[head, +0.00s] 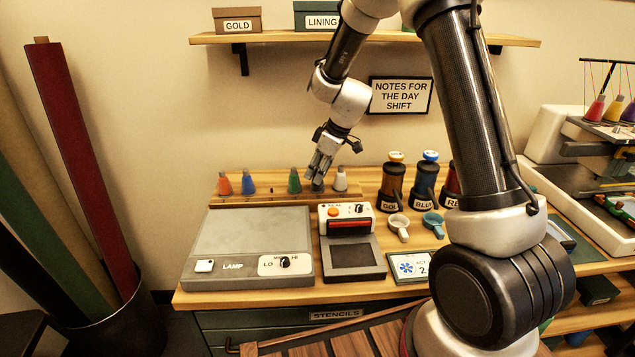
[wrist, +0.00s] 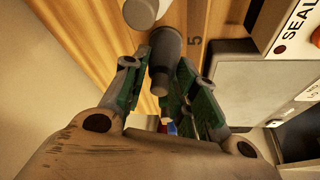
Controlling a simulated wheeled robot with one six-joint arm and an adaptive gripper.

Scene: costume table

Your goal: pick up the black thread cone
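The black thread cone (wrist: 165,50) shows dark grey in the wrist view, with its narrow end between the fingers of my gripper (wrist: 158,88). The fingers are apart, one on each side of it, with a visible gap at the left finger. In the head view my gripper (head: 319,172) points down over the thread rack (head: 270,194), and its fingers hide most of the black cone (head: 317,187). The cone stands in the rack between the green cone (head: 294,182) and the white cone (head: 340,180).
An orange cone (head: 224,184) and a blue cone (head: 248,183) stand farther left. The lamp box (head: 245,240) and the sealing device (head: 350,235) lie in front of the rack. Bottles (head: 392,185) stand to the right, and a shelf (head: 290,38) hangs above.

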